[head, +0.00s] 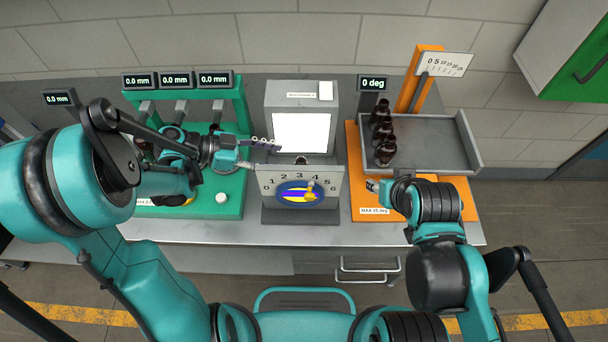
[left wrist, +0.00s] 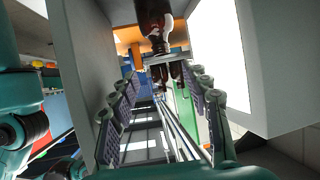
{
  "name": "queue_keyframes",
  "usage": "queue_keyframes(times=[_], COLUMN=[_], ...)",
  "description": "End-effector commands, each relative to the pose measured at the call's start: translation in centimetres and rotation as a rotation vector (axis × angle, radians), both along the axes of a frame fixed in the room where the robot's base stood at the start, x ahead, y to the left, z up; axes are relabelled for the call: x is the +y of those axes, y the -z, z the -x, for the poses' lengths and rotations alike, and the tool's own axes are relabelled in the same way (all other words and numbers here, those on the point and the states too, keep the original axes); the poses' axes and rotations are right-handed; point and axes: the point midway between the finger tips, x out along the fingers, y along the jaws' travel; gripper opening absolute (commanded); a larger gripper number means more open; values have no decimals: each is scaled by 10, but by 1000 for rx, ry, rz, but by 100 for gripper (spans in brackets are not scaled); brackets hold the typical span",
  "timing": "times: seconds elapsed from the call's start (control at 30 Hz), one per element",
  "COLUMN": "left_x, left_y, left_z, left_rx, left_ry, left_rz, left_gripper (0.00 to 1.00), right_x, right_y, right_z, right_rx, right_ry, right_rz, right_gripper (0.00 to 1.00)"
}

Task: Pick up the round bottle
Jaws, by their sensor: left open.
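A dark amber bottle (head: 301,160) stands in the grey station between the lit white panel and the numbered front plate; in the head view only its top shows. It also shows in the left wrist view (left wrist: 155,25), at the top, beyond the fingertips. I cannot tell its full shape. My left gripper (head: 265,156) is open and empty, just left of the bottle, its fingers pointing right toward it and apart from it. My right gripper (head: 372,187) is by the orange board's left edge; its jaws are too small to judge.
Several dark bottles (head: 384,140) stand along the left side of the grey tray (head: 435,140) on the orange tilt station. The lit panel (head: 303,133) and numbered plate (head: 302,186) bound a narrow gap. A green gauge stand (head: 238,120) is at left.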

Motion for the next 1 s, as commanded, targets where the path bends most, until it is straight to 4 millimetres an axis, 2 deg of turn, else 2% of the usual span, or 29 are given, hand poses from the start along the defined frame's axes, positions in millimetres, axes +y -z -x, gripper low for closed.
queue_keyframes(times=[0.1, 0.27, 0.77, 1.0], left_x=[0, -8, -67, -70], left_y=[14, 20, 44, 45], left_z=[0, -2, -17, -18], left_rx=[0, -1, 0, 0], left_ry=[0, 3, 2, 0], left_rz=[0, 0, 0, 0], left_gripper=[48, 48, 48, 48], right_x=[0, 0, 0, 0], right_y=[14, 18, 33, 33], right_z=[0, 0, 0, 0], right_rx=[0, 0, 0, 0], right_ry=[0, 0, 0, 0], right_rz=[0, 0, 0, 0], right_gripper=[41, 41, 41, 41])
